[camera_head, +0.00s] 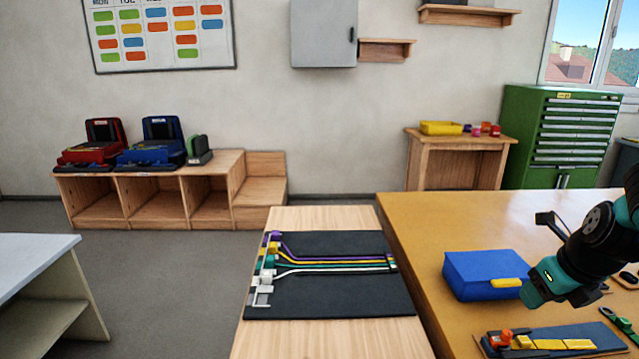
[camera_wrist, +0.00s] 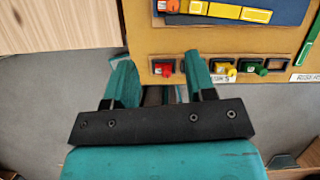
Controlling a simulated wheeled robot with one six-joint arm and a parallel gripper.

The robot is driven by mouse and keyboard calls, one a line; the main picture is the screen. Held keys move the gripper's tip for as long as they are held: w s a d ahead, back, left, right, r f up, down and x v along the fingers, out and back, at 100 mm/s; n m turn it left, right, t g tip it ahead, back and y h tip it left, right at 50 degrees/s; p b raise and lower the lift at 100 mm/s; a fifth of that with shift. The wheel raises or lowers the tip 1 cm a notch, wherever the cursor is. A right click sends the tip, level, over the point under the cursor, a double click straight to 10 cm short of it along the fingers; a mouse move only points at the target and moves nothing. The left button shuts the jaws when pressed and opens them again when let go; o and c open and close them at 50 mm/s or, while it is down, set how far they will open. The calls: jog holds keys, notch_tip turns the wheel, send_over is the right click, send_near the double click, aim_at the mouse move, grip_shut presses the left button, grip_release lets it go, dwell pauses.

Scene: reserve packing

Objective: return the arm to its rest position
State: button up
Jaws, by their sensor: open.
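In the head view my teal and black arm (camera_head: 590,245) reaches in from the right edge, above the right part of the table (camera_head: 425,225). My gripper's fingers cannot be made out clearly there.
A blue box (camera_head: 482,274) with a yellow latch stands on the table close to my arm. A dark blue tray (camera_head: 595,338) with yellow blocks lies in front. Red (camera_wrist: 163,70), yellow and green pieces sit along the table edge. A black mat (camera_head: 335,300) with coloured cables lies left.

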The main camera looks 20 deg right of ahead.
jog(key=w+a+r+n+g+y+b, duration=0.1)
jog(key=a+r+n+y, duration=0.15)
jog(key=a+n, duration=0.85)
jog(key=w+a+r+n+y, duration=0.1)
jog(key=a+r+n, duration=0.2)
jog(key=a+n, duration=0.8)
jog(key=s+a+r+n+g, duration=0.1)
jog(key=s+a+n, duration=0.4)
jog(key=n, duration=0.6)
jog(key=s+a+r+n+g+y+b, duration=0.1)
jog(key=s+a+r+n+g, duration=0.1)
jog(key=s+a+n, duration=0.4)
jog(key=a+n, duration=0.1)
jog(key=n, duration=0.4)
jog(key=shift+s+a, duration=0.15)
jog(key=shift+a, duration=0.2)
jog(key=shift+y, duration=0.25)
